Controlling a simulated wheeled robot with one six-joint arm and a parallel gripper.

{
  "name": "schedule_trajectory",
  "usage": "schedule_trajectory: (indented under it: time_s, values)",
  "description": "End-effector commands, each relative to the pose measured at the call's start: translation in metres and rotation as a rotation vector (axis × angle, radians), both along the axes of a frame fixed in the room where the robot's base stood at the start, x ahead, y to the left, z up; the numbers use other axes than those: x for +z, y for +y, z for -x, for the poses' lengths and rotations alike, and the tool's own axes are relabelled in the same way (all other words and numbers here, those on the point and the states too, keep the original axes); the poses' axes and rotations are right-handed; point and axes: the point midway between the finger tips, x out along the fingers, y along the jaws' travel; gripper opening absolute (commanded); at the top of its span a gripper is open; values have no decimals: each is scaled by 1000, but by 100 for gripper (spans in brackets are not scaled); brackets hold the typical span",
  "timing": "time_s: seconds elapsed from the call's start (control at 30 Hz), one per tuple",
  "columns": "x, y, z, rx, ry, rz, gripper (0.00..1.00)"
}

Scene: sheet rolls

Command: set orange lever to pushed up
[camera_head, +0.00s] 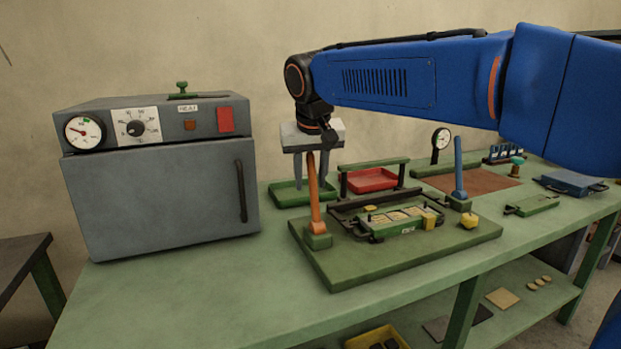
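The orange lever (314,198) stands nearly upright on a small green block at the left front of a green base plate (345,272). My gripper (311,184) points down at the lever's upper part. Its two grey fingers are spread apart, one showing on each side of the lever, with a gap to it.
A blue lever (460,168) stands on the plate's right side, with a small panel (400,222) between. A grey oven (165,195) is at left. Green (288,199) and red (371,181) trays lie behind. The bench front (215,300) is clear.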

Motion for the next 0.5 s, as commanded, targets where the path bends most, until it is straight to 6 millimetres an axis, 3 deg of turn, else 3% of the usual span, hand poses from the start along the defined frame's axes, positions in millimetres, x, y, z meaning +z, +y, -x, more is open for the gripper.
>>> schedule_trajectory:
  time_s: [0.03, 0.17, 0.5]
  values:
    - [0, 0, 0, 0, 0, 0, 32]
    - [0, 0, 0, 0, 0, 0, 1]
    - [1, -1, 2, 0, -15, -6, 0]
